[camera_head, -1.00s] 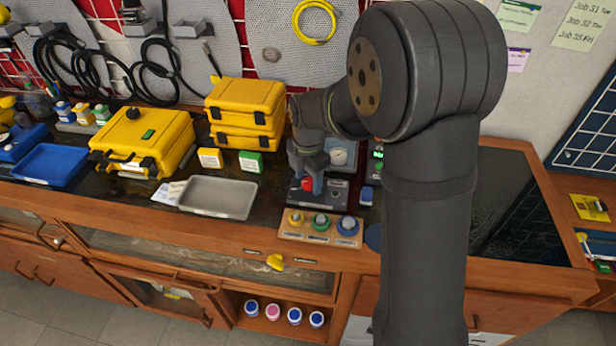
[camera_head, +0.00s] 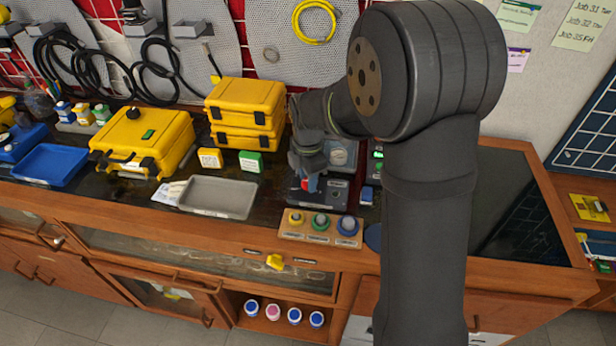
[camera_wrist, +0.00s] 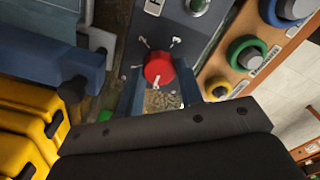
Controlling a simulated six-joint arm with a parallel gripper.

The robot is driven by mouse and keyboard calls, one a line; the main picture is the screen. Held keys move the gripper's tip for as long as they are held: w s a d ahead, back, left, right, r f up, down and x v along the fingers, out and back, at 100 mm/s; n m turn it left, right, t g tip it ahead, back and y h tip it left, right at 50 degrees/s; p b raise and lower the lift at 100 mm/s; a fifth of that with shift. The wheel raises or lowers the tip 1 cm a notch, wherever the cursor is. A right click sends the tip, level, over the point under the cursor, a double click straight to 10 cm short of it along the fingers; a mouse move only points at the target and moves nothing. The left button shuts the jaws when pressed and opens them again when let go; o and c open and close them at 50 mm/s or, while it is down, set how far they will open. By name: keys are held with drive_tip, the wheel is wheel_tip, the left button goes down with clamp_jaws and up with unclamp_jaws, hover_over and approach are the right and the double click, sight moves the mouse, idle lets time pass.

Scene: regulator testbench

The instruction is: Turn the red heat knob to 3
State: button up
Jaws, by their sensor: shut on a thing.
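The red heat knob (camera_wrist: 158,69) is on a dark grey panel (camera_wrist: 192,45), with small white marks around it. A white line on the knob points toward the bottom of the wrist view; I cannot read which number it meets. My gripper (camera_wrist: 160,90) is shut on the red knob, with a blue finger on each side of it. In the head view my gripper (camera_head: 311,184) is over the panel (camera_head: 325,198), and hides most of the knob.
A wooden board with yellow, green and blue ringed knobs (camera_head: 320,226) sits in front of the panel. A grey tray (camera_head: 218,197) and stacked yellow cases (camera_head: 245,112) are to the left. A gauge unit (camera_head: 343,155) stands behind.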

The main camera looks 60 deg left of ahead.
drive_tip(key=m, duration=0.5)
drive_tip(key=shift+m, duration=0.3)
drive_tip(key=m, duration=0.4)
drive_tip(key=shift+w+m, duration=0.1)
drive_tip(key=shift+m, duration=0.2)
drive_tip(key=m, duration=0.5)
drive_tip(key=shift+a, duration=0.1)
drive_tip(key=m, duration=0.9)
drive_tip(key=shift+w+m, duration=0.1)
drive_tip(key=shift+m, duration=0.2)
drive_tip(key=m, duration=0.9)
drive_tip(key=shift+m, duration=0.4)
drive_tip(key=m, duration=0.4)
drive_tip(key=shift+m, duration=0.3)
